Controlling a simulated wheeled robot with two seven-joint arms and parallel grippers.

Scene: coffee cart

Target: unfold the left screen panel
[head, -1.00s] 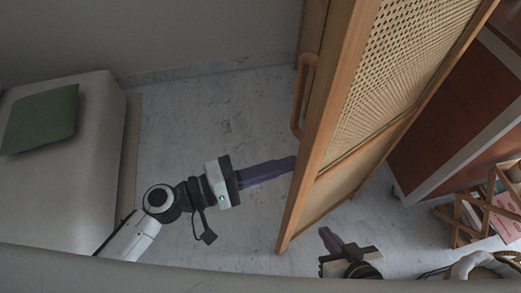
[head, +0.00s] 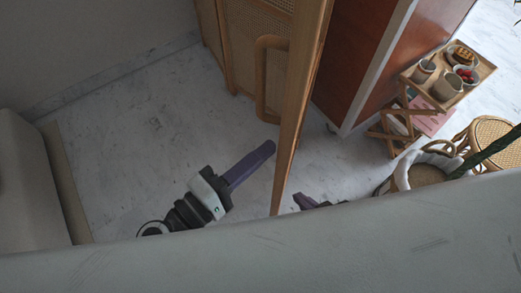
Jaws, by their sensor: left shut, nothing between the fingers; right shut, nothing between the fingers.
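The folding screen's near panel (head: 301,105) stands upright and shows almost edge-on as a tall wooden frame. A loop-shaped wooden handle (head: 262,82) is on its left side. Woven panels of the screen (head: 258,38) stand behind it. My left gripper (head: 271,147), with purple fingers, is shut and empty just left of the panel's lower part, below the handle. A small gap shows between its tips and the frame. My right gripper (head: 303,200) is shut and empty, low on the panel's right side. Most of it is hidden, and whether it touches the panel is unclear.
A red-brown cabinet (head: 362,55) stands right of the screen. A wooden tray stand (head: 480,73) holds cups and a bowl. A lined basket (head: 412,168) and a rattan stool (head: 492,130) are at the right. A pale couch (head: 30,190) is at the left. The marble floor (head: 130,130) between is clear.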

